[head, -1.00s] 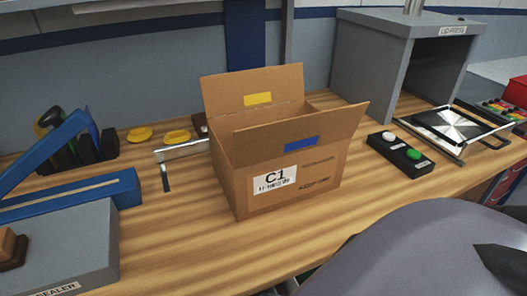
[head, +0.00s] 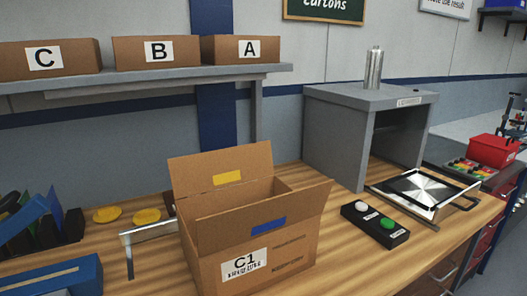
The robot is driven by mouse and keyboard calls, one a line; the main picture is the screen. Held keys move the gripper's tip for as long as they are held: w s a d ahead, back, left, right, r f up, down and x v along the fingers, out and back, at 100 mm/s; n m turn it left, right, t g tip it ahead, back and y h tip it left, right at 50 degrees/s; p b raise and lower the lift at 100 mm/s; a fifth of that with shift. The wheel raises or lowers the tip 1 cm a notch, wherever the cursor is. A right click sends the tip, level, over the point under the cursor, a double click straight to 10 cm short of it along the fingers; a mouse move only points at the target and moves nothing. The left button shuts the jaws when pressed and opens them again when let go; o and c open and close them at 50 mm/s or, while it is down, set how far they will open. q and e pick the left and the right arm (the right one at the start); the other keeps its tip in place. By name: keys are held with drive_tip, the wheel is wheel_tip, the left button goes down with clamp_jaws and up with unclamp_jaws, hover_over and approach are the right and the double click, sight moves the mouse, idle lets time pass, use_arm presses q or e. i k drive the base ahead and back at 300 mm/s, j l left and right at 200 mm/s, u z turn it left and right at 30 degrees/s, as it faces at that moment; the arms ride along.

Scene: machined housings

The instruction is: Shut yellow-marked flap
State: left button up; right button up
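The open cardboard carton (head: 213,268), labelled C1, stands upright on the wooden bench. Its rear flap (head: 204,173) carries a yellow mark (head: 228,177) and stands up, leaning slightly back. Its front flap (head: 310,205) carries a blue mark (head: 269,226) and is also raised, tilted outward toward me. The carton's inside shows only in part between the flaps, and its contents are hidden. Neither of my grippers is in the head view.
A grey press (head: 340,125) stands behind right, with a metal plate fixture (head: 415,187) before it. A button box (head: 376,224) sits right of the carton. A metal bracket (head: 150,233) and yellow discs (head: 146,215) lie left. A shelf (head: 150,82) holds cartons above.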

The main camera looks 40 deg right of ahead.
sight(192, 176)
drive_tip(key=l+z, duration=0.15)
drive_tip(key=z, duration=0.25)
drive_tip(key=l+z, duration=0.1)
drive_tip(key=z, duration=0.3)
drive_tip(key=k+z, duration=0.4)
drive_tip(key=k+l+z, duration=0.1)
drive_tip(key=z, duration=0.3)
drive_tip(key=k+l+z, duration=0.2)
drive_tip(key=z, duration=0.2)
drive_tip(key=k, duration=0.1)
